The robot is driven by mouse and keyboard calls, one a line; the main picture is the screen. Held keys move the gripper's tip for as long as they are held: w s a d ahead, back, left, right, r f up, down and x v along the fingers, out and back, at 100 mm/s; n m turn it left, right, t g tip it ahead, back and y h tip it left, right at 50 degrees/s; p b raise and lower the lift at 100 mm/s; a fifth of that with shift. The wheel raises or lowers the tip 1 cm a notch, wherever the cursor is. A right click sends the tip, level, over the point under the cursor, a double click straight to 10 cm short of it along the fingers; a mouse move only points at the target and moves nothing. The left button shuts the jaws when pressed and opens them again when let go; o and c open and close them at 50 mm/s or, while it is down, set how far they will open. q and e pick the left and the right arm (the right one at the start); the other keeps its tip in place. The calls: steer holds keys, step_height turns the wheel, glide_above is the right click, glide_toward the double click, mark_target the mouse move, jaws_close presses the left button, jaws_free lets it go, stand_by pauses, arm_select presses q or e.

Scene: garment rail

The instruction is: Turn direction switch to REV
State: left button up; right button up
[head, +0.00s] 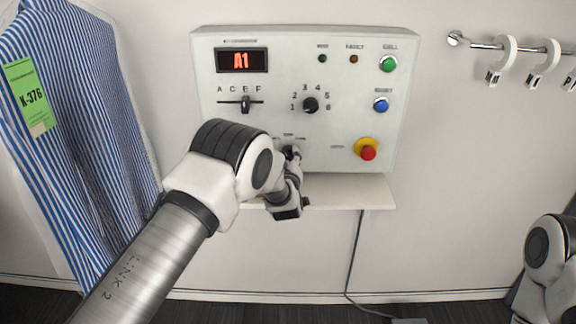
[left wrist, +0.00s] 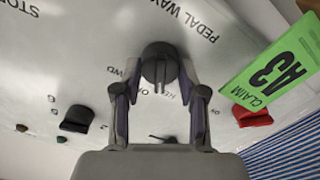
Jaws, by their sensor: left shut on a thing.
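The direction switch is a dark round knob (left wrist: 160,60) with a raised grip bar, on the pale control panel (head: 225,135). In the left wrist view, small lettering lies around it, partly hidden by the fingers; "WD" shows to its left and part of another word to its lower right. My left gripper (left wrist: 160,76) is shut on the knob, one finger on each side. In the head view, my left gripper (head: 291,156) is at the panel's lower middle, and my arm hides most of the switch there. I cannot tell the switch's exact setting.
The panel also bears an "A1" display (head: 241,61), a slider (head: 246,103), a numbered dial (head: 310,105), green (head: 388,64) and blue (head: 381,104) buttons, and a red stop button (head: 368,152). A striped shirt (head: 85,120) hangs left; a rail (head: 477,44) is right.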

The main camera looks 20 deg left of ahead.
arm_select(q)
steer(key=shift+n+b, duration=1.05)
steer(key=shift+n, duration=0.15)
steer(key=shift+r, duration=0.1)
steer(key=o, duration=1.1)
steer(key=v, duration=1.1)
steer(key=shift+s+d, duration=0.1)
steer(key=shift+s, duration=0.3)
